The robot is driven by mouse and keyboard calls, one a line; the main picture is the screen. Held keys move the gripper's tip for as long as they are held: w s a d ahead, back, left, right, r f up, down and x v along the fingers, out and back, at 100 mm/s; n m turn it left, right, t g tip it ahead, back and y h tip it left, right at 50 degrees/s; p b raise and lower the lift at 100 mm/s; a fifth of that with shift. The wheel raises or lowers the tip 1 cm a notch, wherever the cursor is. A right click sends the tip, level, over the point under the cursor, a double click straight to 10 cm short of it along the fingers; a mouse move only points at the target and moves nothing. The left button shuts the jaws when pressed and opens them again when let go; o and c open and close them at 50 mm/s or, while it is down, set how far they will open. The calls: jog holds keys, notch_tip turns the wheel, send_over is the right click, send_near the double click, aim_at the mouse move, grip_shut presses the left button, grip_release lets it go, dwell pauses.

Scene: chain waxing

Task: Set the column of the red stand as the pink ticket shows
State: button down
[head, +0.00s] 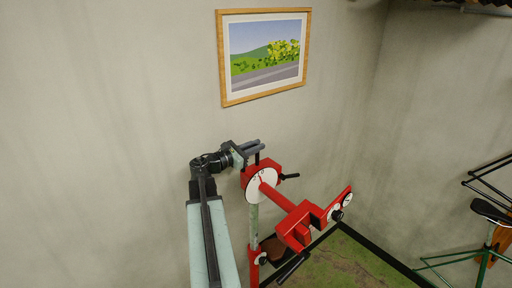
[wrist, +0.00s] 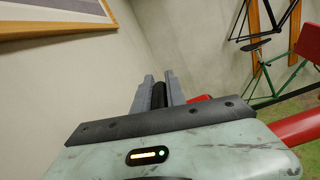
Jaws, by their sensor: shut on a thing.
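The red stand (head: 295,227) has a red head arm that slopes down to the right in the head view, with a white round dial (head: 262,185) at its upper end. Its grey column (head: 254,230) runs down to a red collar with a dark knob (head: 263,260). My gripper (head: 251,148) is at the top of the stand, above the dial. In the wrist view my gripper (wrist: 158,92) is shut on a dark upright post (wrist: 159,95) between its fingers. The dial's marks are too small to read. No pink ticket shows in either view.
A framed landscape picture (head: 265,55) hangs on the wall above the stand. A black lever (head: 290,177) sticks out right of the dial. A green bicycle frame (head: 485,252) with a black saddle stands at the far right.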

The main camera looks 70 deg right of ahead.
jog(key=c, duration=1.4)
grip_release()
jog(key=shift+w+f, duration=0.15)
jog(key=shift+o, duration=0.2)
